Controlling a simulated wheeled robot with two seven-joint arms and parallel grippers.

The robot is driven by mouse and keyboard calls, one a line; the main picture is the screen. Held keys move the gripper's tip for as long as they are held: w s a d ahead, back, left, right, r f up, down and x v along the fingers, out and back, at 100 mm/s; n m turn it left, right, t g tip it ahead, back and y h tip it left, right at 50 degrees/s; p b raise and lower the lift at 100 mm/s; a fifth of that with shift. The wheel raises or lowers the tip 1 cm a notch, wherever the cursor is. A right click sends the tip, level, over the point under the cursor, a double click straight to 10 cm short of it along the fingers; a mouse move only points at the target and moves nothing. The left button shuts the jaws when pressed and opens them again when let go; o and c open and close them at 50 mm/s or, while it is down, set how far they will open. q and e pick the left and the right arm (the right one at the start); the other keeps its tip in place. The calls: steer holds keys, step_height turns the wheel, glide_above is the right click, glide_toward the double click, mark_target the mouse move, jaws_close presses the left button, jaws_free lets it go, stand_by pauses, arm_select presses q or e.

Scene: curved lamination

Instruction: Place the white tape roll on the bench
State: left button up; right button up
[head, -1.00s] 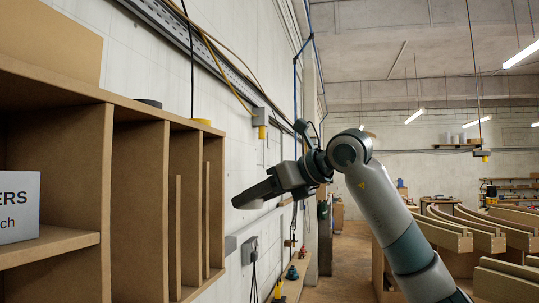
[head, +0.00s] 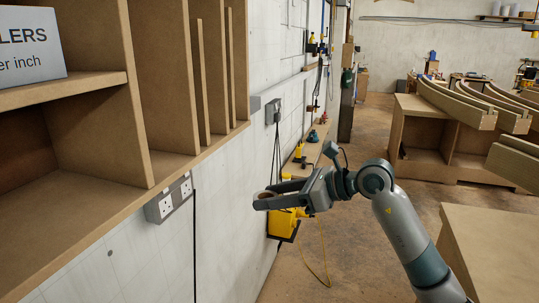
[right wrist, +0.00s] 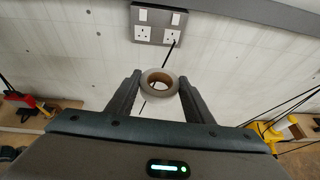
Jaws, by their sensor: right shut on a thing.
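My right gripper (head: 267,195) is shut on a pale tape roll with a brown core. In the right wrist view the white tape roll (right wrist: 160,98) sits between the two fingertips of the gripper (right wrist: 160,84), clear of the wall behind. In the head view the roll (head: 265,194) is small and partly covered by the fingers. It is held in the air in front of the wall. A wooden bench-like top (head: 495,250) shows at the lower right, apart from the gripper; I cannot tell whether it is the bench. My left gripper is not in view.
A wooden shelf unit (head: 100,167) with a lettered box (head: 30,45) hangs at the left. Sockets (head: 170,198) and cables are on the wall. A yellow machine (head: 286,223) stands behind my gripper. Curved wooden pieces (head: 455,103) lie at the right. Floor shows between.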

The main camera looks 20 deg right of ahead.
steer(key=s+f+b, duration=0.4)
steer(key=s+f, duration=0.4)
steer(key=f, duration=0.4)
steer(key=s+f+b, duration=0.4)
steer(key=s+f, duration=0.4)
steer(key=f, duration=0.5)
steer(key=shift+s+d+n+g+y, duration=0.2)
steer(key=shift+s+n+g+y, duration=0.1)
steer(key=shift+n+y, duration=0.1)
steer(key=shift+d, duration=0.1)
